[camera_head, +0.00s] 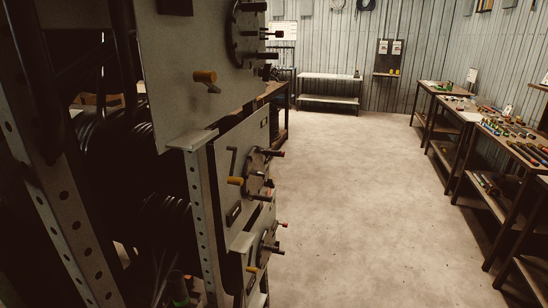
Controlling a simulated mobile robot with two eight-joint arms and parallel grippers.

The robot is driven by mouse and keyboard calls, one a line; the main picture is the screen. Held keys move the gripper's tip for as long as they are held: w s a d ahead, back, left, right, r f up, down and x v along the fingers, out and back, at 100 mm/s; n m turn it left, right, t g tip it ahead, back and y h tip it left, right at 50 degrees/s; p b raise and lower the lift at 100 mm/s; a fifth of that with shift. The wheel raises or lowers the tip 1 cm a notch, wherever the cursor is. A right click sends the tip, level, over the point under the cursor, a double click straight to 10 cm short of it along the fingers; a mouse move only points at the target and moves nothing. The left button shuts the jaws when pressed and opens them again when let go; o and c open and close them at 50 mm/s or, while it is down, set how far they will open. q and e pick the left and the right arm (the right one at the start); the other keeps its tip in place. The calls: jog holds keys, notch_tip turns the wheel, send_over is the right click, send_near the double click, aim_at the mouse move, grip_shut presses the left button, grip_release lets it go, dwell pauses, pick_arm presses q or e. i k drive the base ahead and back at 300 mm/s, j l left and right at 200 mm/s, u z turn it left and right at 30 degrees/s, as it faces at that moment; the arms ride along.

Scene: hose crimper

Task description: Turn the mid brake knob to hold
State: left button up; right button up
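The hose reel rack stands at the left with three grey panels, one above another. The middle panel (225,150) carries a yellow knob (236,181), a dark upright handle (233,160) and a round dark wheel (260,171) with several protruding handles. I see the panel at a steep angle. I cannot read any hold mark or tell which setting the knob is at. Similar yellow knobs show on the top panel (205,76) and the lower panel (252,269). Neither of my grippers is in view.
A perforated upright post (204,215) edges the rack, with dark coiled hose behind it. The concrete floor (360,190) in the middle is clear. Workbenches with small parts (510,135) line the right side. A low bench (330,77) stands at the back wall.

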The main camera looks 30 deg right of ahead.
aim_at(269, 183)
jog(key=l, duration=0.7)
jog(key=i+l, duration=0.1)
jog(key=l, duration=0.25)
jog(key=i+l, duration=0.1)
jog(key=l, duration=0.25)
jog(key=i+l, duration=0.1)
jog(key=l, duration=0.25)
jog(key=i+l+u, duration=0.1)
jog(key=i+l, duration=0.3)
jog(key=i, duration=0.2)
